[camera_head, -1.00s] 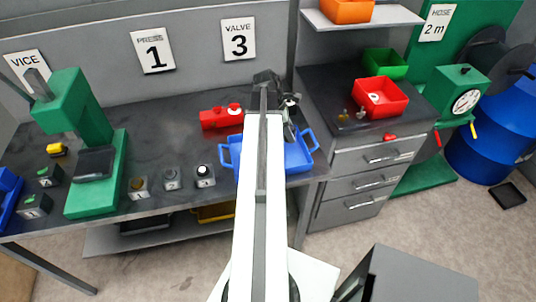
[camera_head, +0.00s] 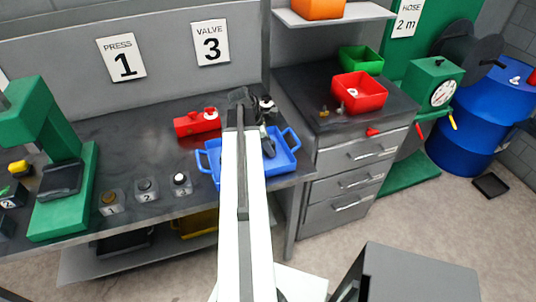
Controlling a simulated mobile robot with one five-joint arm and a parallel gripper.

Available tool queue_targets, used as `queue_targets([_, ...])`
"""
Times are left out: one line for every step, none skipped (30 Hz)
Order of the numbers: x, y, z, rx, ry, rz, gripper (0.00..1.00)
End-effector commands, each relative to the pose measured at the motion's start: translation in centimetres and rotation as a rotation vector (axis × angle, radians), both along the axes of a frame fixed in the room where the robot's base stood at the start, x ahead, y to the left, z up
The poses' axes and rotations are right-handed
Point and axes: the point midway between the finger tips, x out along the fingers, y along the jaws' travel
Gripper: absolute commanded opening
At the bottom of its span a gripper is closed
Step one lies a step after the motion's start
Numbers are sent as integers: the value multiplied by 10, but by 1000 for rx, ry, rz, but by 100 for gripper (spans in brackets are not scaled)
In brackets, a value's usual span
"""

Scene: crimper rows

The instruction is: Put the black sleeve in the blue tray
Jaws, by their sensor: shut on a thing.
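The blue tray (camera_head: 289,160) with two raised handles sits on the grey bench near its right end. My white arm crosses in front of its left part. My gripper (camera_head: 264,132) is over the tray, partly hidden behind the dark wrist and arm. It is shut on a small dark piece (camera_head: 268,148) that looks like the black sleeve. The piece shows against the tray's inside; I cannot tell whether it touches the floor of the tray.
A green press (camera_head: 55,150) and several small numbered blocks (camera_head: 147,190) are to the left. A drawer cabinet (camera_head: 350,165) with a red bin (camera_head: 359,93) and a green bin (camera_head: 361,59) stands at the right.

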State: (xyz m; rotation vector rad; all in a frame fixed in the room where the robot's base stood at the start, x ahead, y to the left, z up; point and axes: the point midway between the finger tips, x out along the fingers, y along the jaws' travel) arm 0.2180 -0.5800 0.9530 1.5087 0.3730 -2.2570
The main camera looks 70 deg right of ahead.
Motion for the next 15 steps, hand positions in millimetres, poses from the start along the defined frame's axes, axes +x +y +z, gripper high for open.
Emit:
queue_targets([0, 0, -9, 0, 0, 0, 2])
queue_targets([0, 0, -8, 0, 0, 0, 2])
queue_targets([0, 0, -6, 0, 0, 0, 2])
queue_targets([0, 0, -5, 0, 0, 0, 2])
queue_targets([0, 0, -4, 0, 0, 0, 2])
queue_targets([0, 0, -4, 0, 0, 1, 2])
queue_targets([0, 0, -4, 0, 0, 1, 2])
queue_targets([0, 0, -5, 0, 0, 1, 2])
queue_targets([0, 0, -6, 0, 0, 1, 2])
queue_targets([0, 0, -8, 0, 0, 1, 2])
queue_targets([1, 0, -9, 0, 0, 1, 2])
queue_targets([1, 0, -8, 0, 0, 1, 48])
queue_targets([1, 0, -7, 0, 0, 1, 56])
queue_targets([1, 0, -7, 0, 0, 1, 64])
queue_targets([1, 0, -7, 0, 0, 1, 64])
